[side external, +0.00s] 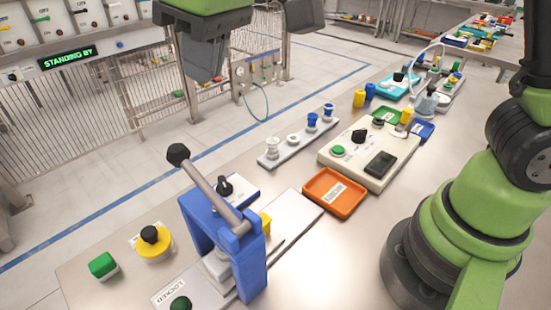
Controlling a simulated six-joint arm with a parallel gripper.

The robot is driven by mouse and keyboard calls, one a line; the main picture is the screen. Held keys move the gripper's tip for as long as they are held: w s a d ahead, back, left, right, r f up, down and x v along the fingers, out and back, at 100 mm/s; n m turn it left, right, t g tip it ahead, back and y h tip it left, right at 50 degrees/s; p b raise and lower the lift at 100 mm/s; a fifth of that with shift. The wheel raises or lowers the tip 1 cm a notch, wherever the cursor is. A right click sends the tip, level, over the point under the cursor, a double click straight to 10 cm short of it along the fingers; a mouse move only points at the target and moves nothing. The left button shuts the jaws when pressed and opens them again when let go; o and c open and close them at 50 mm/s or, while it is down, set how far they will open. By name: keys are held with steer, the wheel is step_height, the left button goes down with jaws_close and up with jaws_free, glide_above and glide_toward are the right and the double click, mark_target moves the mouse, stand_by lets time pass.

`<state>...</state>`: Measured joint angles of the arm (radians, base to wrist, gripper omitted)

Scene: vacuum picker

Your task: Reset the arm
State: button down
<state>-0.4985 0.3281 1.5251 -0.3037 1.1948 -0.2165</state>
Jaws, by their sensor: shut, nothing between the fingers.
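My gripper (206,72) hangs at the top of the side view, left of the middle, below a green arm link. It is dark grey, and its fingers point down and are shut with nothing between them. It is clear of the objects on the table and appears well above them. The green arm (475,205) with dark joints stands at the right, on a dark round base at the table's right side. Part of the arm is cut off by the picture's edges.
A blue lever press (250,262) with a grey handle stands at the front. A yellow button (153,243) and a green button (103,265) are left of it. An orange tray (318,205), a control box (398,160) and a rail (270,160) with several knobs lie behind.

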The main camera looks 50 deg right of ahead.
steer(key=s+d+r+m+t, duration=0.2)
steer(key=s+d+r+m, duration=0.2)
steer(key=s+d, duration=0.4)
steer(key=s+d+f+m+t, duration=0.2)
steer(key=s+d+m, duration=0.2)
steer(key=s+d, duration=0.2)
steer(key=shift+s+d+m+t, duration=0.2)
steer(key=shift+s+m+t, duration=0.1)
steer(key=shift+s, duration=0.9)
